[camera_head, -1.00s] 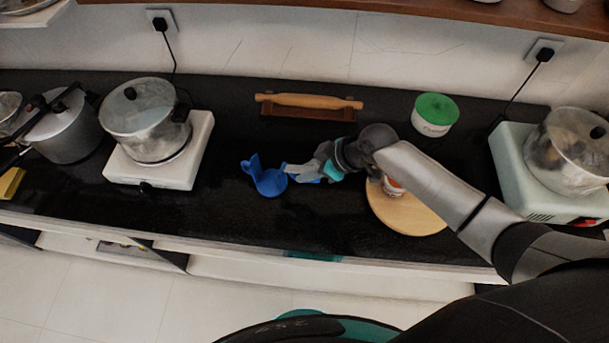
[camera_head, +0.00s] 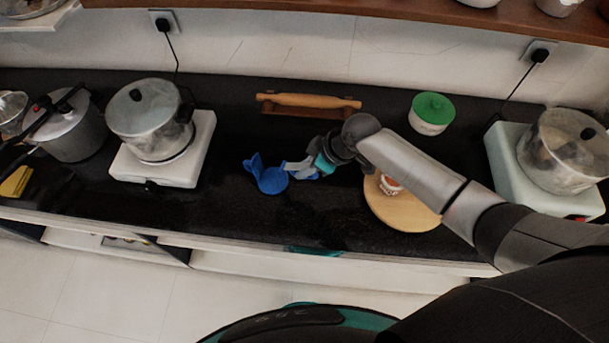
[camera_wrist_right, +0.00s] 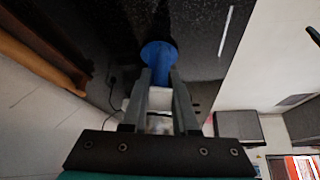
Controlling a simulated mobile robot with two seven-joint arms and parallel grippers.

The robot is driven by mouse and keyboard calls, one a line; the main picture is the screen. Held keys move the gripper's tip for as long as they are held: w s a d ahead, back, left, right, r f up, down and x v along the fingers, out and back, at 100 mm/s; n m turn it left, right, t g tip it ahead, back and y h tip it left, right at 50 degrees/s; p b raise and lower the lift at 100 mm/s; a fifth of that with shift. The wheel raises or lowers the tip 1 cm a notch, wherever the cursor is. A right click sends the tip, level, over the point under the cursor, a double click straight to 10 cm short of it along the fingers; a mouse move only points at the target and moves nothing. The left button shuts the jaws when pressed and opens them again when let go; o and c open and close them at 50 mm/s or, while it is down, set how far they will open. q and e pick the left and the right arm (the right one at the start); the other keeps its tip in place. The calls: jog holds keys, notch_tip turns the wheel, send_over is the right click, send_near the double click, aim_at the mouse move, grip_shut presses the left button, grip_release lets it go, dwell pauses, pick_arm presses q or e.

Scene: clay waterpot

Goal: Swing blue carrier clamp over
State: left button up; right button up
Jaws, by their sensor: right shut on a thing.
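The blue carrier clamp (camera_head: 271,181) is at the middle of the dark counter, with a rounded part and a raised prong on its left. My right gripper (camera_head: 291,169) reaches it from the right. More blue shows beside the fingers. In the right wrist view, the clamp's round blue part (camera_wrist_right: 158,51) lies just beyond the fingertips, and a blue stem runs down between them. My right gripper (camera_wrist_right: 161,78) is shut on this stem. I cannot tell whether the clamp touches the counter. My left gripper is not in view.
A round wooden board (camera_head: 404,212) with a small jar lies right of the clamp, under my right arm. A rolling pin on a rack (camera_head: 308,101) lies behind. A white stove with a pot (camera_head: 150,125) stands left, a green-lidded tub (camera_head: 431,114) back right. Counter in front is clear.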

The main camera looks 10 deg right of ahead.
jog(key=shift+w+a+r+h+p, duration=0.2)
jog(key=shift+r+h+p, duration=0.25)
jog(key=shift+p, duration=0.5)
jog(key=shift+a+g+p, duration=0.1)
jog(key=shift+g+p, duration=0.2)
jog(key=shift+w+a+r+g+h+p, duration=0.2)
jog(key=shift+a+r+g+h+p, duration=0.1)
jog(key=shift+r+h+p, duration=0.3)
jog(key=shift+f, duration=0.2)
